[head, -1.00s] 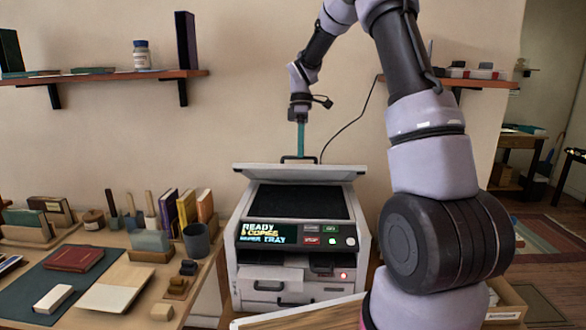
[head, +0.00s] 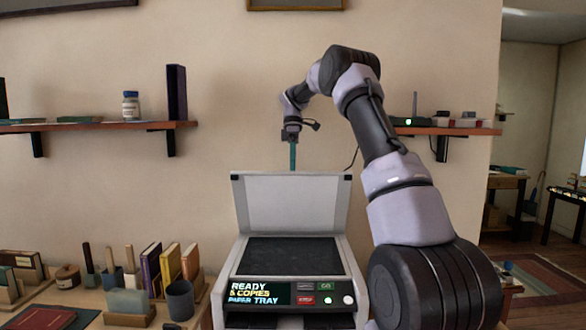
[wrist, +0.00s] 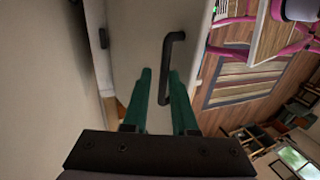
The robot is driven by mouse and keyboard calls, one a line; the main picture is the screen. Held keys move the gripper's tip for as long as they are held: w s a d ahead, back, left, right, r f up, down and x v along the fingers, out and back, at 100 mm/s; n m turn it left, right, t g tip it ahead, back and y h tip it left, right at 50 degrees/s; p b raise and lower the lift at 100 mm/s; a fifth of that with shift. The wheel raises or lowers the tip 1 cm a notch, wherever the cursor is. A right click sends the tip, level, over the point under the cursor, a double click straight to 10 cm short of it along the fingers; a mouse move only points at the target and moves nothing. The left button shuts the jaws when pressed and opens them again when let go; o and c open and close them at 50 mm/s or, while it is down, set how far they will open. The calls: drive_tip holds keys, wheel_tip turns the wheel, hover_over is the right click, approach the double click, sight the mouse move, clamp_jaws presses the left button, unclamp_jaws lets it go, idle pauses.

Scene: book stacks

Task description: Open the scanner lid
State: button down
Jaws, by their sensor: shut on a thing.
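The scanner (head: 290,262) stands in the middle of the head view, with its dark glass bed (head: 289,250) uncovered. Its lid (head: 290,205) is raised and stands nearly upright behind the bed, its pale inner face showing. My gripper (head: 293,165) is at the top edge of the lid, pointing down; its fingertips are hidden there. In the wrist view my gripper (wrist: 160,74) has its two green fingers on either side of the black lid handle (wrist: 171,50), shut on it. The outer face of the lid also shows there (wrist: 135,40).
A desk (head: 80,300) with books, a cup (head: 180,300) and pen holders is left of the scanner. Wall shelves (head: 100,127) hang at left and right, the right one (head: 445,131) behind my arm. Open floor shows at far right.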

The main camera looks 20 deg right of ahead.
drive_tip(key=shift+w+d+f, duration=0.15)
drive_tip(key=shift+d+f, duration=0.1)
drive_tip(key=shift+f, duration=0.6)
drive_tip(key=c, duration=1)
unclamp_jaws()
drive_tip(key=shift+o, duration=0.6)
drive_tip(key=shift+w+f, duration=0.15)
drive_tip(key=shift+w, duration=0.1)
wheel_tip(320, 180, up, 11)
drive_tip(key=shift+a, duration=0.15)
drive_tip(key=shift+s+f, duration=0.1)
